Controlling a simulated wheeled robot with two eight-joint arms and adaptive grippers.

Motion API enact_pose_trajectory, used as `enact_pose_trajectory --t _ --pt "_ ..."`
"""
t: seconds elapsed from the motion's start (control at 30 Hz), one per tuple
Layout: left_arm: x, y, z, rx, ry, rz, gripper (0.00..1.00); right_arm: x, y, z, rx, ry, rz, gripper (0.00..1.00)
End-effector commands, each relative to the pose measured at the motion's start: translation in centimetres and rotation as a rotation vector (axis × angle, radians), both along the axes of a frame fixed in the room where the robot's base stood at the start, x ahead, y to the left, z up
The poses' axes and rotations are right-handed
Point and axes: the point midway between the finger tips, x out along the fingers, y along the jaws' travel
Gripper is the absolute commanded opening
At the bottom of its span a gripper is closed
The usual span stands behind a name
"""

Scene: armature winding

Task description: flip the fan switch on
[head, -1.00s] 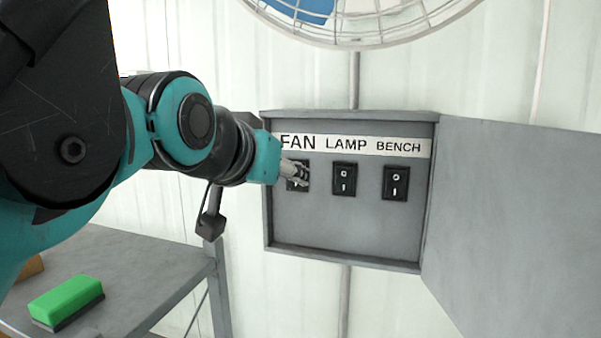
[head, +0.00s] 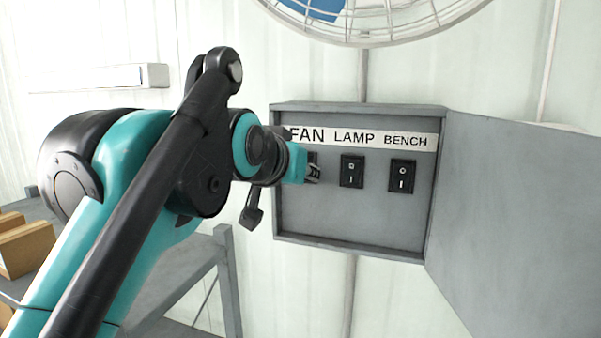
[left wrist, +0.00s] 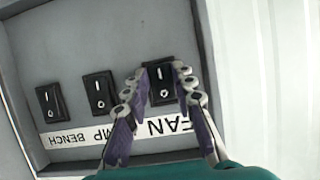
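The fan switch is a black rocker under the word FAN in the open grey wall box (head: 350,237). In the head view my left gripper (head: 314,173) covers most of it. In the left wrist view, which is upside down, the fan switch (left wrist: 161,88) shows between the two fingertips. My left gripper (left wrist: 162,82) is open, one finger on each side of the switch; I cannot tell whether it touches. The lamp switch (head: 352,171) and bench switch (head: 402,176) are to the right in the head view. My right gripper is not in view.
The box door (head: 505,210) hangs open to the right. A white caged fan (head: 380,20) is on the wall above. A grey table (head: 190,275) with cardboard boxes (head: 25,248) stands at the lower left.

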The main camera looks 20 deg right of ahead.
Motion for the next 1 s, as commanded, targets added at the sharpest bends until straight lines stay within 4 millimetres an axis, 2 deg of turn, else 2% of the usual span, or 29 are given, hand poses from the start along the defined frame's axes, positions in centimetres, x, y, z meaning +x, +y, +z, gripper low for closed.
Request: enact_pose_trajectory --t 0.17,0.4,0.53,0.9,0.93,1.0 --pt "0.1 0.0 -0.1 -0.003 -0.004 0.000 0.00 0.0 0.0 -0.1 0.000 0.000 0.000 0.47" --pt "0.1 -0.1 -1.1 -0.082 -0.123 0.000 0.00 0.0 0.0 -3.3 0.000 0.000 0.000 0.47" --pt "0.1 -0.1 -1.1 -0.127 -0.190 0.000 0.00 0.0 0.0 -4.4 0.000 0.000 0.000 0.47" --pt "0.1 -0.1 -0.7 -0.147 -0.217 0.000 0.00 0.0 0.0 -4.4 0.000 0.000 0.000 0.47" --pt "0.1 -0.1 -0.7 -0.147 -0.217 0.000 0.28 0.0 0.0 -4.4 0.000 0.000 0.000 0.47" --pt "0.1 -0.1 -0.7 -0.147 -0.217 0.000 0.47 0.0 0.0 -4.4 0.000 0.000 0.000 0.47"
